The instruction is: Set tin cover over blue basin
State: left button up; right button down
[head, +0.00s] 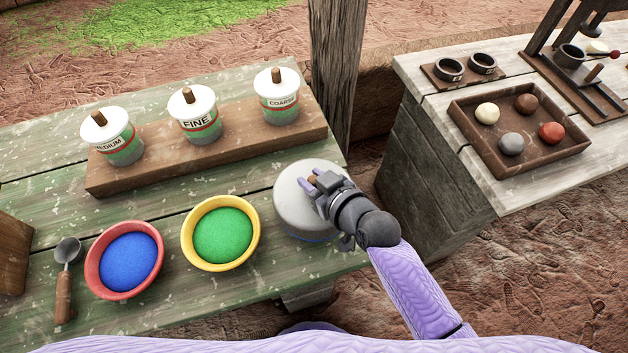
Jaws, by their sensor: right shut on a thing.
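The tin cover (293,200) is a round, pale grey lid with a small brown knob, at the right end of the green table in the head view. My right gripper (315,182) is shut on the knob from above. A thin blue edge shows under the near side of the cover; it looks like the rim of the blue basin (312,240), and the rest of it is hidden. I cannot tell whether the cover rests on the rim or hangs just above it. My left gripper is not in view.
A yellow bowl of green powder (188,235) stands left of the cover, then a red bowl of blue powder (92,270) and a scoop (64,285). Behind, white-lidded jars (200,122) stand on a wooden block (155,165). A post (337,70) rises behind. A tray (470,125) lies on the right table.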

jog(key=shift+f, duration=0.1)
jog(key=shift+f+b, duration=0.4)
jog(key=shift+f, duration=0.1)
jog(key=shift+c, duration=2.2)
grip_release()
